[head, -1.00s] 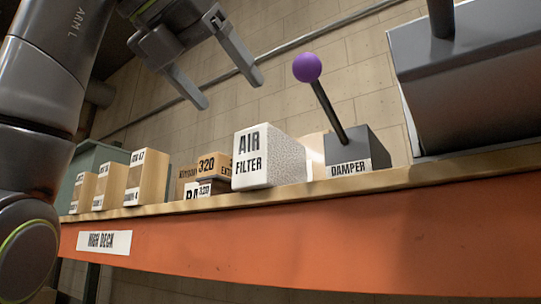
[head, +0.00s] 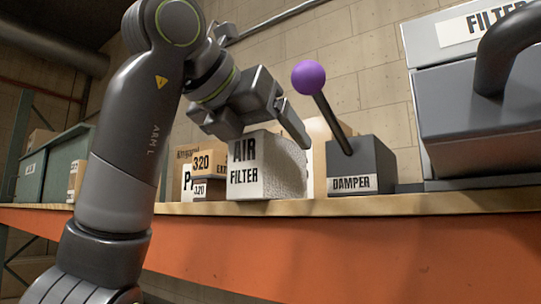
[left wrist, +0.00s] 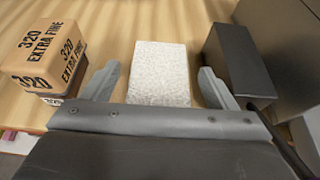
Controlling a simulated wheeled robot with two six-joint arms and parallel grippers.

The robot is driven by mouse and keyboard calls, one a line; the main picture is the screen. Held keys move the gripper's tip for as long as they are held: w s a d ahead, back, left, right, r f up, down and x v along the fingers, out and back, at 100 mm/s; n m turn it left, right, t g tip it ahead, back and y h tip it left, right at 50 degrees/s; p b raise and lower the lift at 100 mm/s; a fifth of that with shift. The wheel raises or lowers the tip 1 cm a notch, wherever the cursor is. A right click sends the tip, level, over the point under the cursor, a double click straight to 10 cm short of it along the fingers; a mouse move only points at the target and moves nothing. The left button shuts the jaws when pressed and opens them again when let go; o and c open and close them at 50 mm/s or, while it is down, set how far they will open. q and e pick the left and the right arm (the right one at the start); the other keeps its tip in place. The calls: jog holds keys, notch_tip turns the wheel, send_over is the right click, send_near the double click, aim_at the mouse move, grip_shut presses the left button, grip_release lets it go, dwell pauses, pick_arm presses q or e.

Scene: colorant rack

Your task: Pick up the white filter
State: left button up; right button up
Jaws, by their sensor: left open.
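The white air filter (head: 268,172) is a speckled block with a front label, standing on the shelf deck. In the left wrist view the filter (left wrist: 159,72) lies between the two fingers. My left gripper (head: 262,128) is open above and around it, with a finger on each side. In the left wrist view the gripper (left wrist: 158,84) shows a gap between each finger and the filter. The gripper's palm hides the filter's top left in the head view. My right gripper is not in view.
The damper box (head: 362,168) with its purple-knobbed lever stands close to the right of the filter. Brown boxes marked 320 (head: 208,164) stand to its left. A grey filter housing (head: 465,115) is at the right. The orange shelf beam (head: 300,245) runs below the deck.

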pick_arm(q)
jog(key=shift+w+d+f, duration=0.2)
jog(key=shift+w+d, duration=0.1)
jog(key=shift+w, duration=0.1)
jog(key=shift+s+a, duration=0.1)
jog(key=shift+s, duration=0.05)
jog(key=shift+c, duration=1)
jog(key=c, duration=0.9)
jog(key=shift+o, duration=0.2)
jog(key=shift+r, duration=0.15)
jog(key=shift+r, duration=4.85)
